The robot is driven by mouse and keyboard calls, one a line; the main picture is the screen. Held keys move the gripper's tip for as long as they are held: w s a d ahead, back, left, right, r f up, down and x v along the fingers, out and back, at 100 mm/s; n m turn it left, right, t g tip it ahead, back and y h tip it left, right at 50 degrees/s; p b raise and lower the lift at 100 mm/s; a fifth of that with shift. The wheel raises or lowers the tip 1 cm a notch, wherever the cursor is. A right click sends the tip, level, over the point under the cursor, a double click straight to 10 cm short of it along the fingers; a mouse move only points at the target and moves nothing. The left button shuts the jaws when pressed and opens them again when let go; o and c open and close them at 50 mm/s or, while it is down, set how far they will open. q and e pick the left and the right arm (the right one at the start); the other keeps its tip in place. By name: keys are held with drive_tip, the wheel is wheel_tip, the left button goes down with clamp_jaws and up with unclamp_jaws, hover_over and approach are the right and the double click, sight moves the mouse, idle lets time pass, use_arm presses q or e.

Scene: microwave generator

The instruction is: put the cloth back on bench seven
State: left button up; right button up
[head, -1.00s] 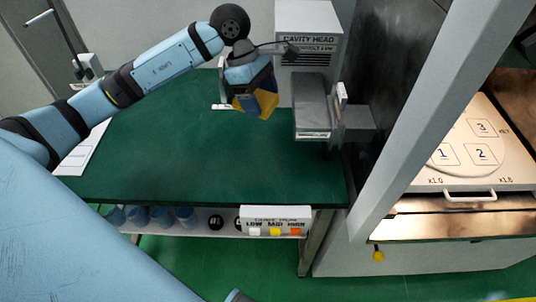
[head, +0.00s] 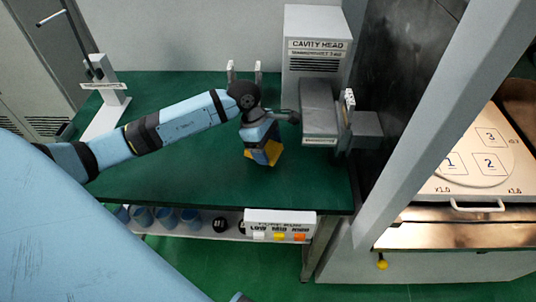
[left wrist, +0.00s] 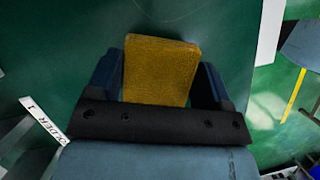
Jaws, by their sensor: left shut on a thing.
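The yellow cloth (left wrist: 160,70) shows as a folded, block-like piece between the two blue fingers in the left wrist view. My left gripper (head: 264,146) is shut on it. In the head view the gripper points down over the green bench top (head: 190,178), left of the cavity head. The cloth's yellow (head: 257,156) shows at the fingers there. I cannot tell whether it touches the bench. No number seven is readable on this bench. My right gripper is not in view.
The grey cavity head (head: 318,45) with its projecting block stands at the back right. A small two-pronged holder (head: 243,74) is behind my wrist. A labelled post (head: 108,90) stands at the left. Blue cups (head: 165,216) are on the shelf below. The front bench top is clear.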

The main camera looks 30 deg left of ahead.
use_arm(q)
drive_tip(key=shift+f, duration=1.8)
drive_tip(key=shift+f, duration=0.2)
drive_tip(key=o, duration=0.8)
drive_tip(key=shift+r, duration=0.15)
